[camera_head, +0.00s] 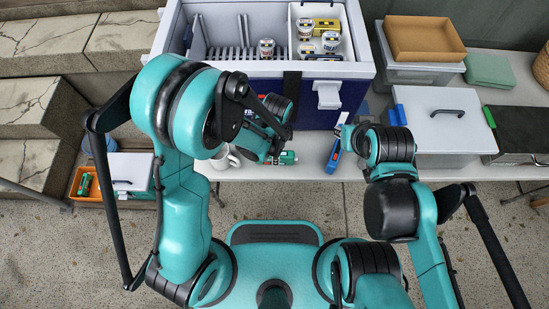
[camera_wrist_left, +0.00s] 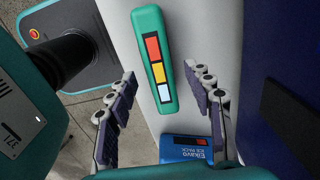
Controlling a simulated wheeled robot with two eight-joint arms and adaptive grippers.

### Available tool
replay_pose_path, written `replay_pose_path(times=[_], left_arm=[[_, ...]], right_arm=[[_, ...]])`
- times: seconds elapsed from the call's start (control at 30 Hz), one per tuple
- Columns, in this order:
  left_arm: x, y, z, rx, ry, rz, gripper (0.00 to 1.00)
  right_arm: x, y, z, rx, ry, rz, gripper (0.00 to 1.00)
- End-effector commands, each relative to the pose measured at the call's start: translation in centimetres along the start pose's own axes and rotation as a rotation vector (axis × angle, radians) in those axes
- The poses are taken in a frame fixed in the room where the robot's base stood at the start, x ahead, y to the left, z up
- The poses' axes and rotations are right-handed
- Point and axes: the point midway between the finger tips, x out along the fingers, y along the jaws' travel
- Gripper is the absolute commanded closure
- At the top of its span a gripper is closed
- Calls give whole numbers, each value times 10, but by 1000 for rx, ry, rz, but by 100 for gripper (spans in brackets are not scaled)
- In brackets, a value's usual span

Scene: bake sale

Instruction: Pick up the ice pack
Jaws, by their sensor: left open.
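The ice pack (camera_wrist_left: 188,148) is a blue block with printed lettering and a red patch, at the bottom of the left wrist view, partly cut off by my gripper's body. In the head view the blue ice pack (camera_head: 333,156) lies on the table near its front edge. My left gripper (camera_wrist_left: 162,108) is open, with nothing between its fingers. It is above the table, left of the ice pack in the head view. My right gripper (camera_head: 346,130) is just behind the ice pack in the head view; its fingers are too small to read.
A green block with coloured squares (camera_wrist_left: 155,60) lies near the table's front edge, left of the ice pack in the head view (camera_head: 288,157). A white mug (camera_head: 222,160) stands farther left. A cooler (camera_head: 327,96) with cans stands behind. Grey bins (camera_head: 440,115) stand right.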

Motion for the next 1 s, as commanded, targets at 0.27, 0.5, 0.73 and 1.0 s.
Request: replay_pose_path(times=[0.27,0.5,0.73,1.0], left_arm=[[20,0,0,-1,0,-1,48],[19,0,0,-1,0,-1,90],[19,0,0,-1,0,-1,100],[10,0,0,-1,0,-1,100]], right_arm=[[8,0,6,0,0,0,80],[8,0,6,0,0,0,80],[8,0,6,0,0,0,80],[4,0,2,0,0,0,80]])
